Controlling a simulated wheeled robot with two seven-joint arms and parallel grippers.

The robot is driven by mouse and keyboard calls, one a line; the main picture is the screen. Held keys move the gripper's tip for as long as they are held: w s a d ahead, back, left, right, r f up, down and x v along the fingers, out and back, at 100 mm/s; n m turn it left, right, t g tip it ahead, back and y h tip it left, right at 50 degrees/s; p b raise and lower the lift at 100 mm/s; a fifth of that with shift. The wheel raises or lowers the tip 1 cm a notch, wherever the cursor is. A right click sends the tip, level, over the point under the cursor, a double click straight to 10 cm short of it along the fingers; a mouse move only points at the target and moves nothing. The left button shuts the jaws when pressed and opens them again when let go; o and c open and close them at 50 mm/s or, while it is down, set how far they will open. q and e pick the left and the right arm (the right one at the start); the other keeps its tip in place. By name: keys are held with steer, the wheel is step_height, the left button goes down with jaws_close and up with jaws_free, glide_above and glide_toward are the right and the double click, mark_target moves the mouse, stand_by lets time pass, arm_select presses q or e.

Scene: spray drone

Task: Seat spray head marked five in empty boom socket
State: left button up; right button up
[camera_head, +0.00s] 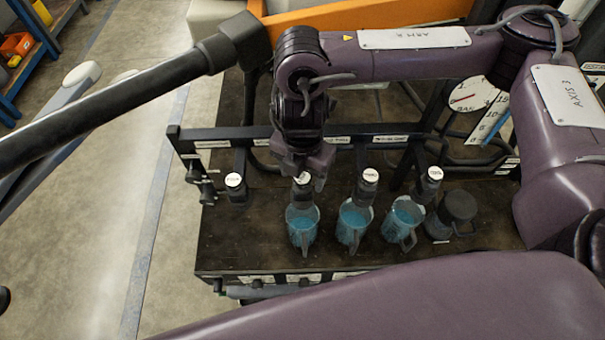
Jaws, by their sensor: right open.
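My right gripper (305,168) is open and points down at a white-capped spray head (303,179) on the boom (240,134). Its fingers partly hide that head, and I cannot tell whether they touch it. More dark nozzle heads with white caps show at the left (234,181), the middle right (370,176) and the far right (435,174). The cap marks are too small to read, so I cannot tell which is five. I cannot clearly make out an empty socket. My left gripper is not in view.
Clear jugs of blue liquid stand under the heads, at left (301,232), middle (352,227) and right (401,222). A dark-lidded container (458,208) stands right of them on the dark bench (235,250). A thick black tube (120,105) crosses the upper left. A dial (470,97) stands behind.

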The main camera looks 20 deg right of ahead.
mark_target(302, 177)
step_height(302, 177, up, 7)
steer(key=shift+f, duration=0.2)
stand_by(0.8)
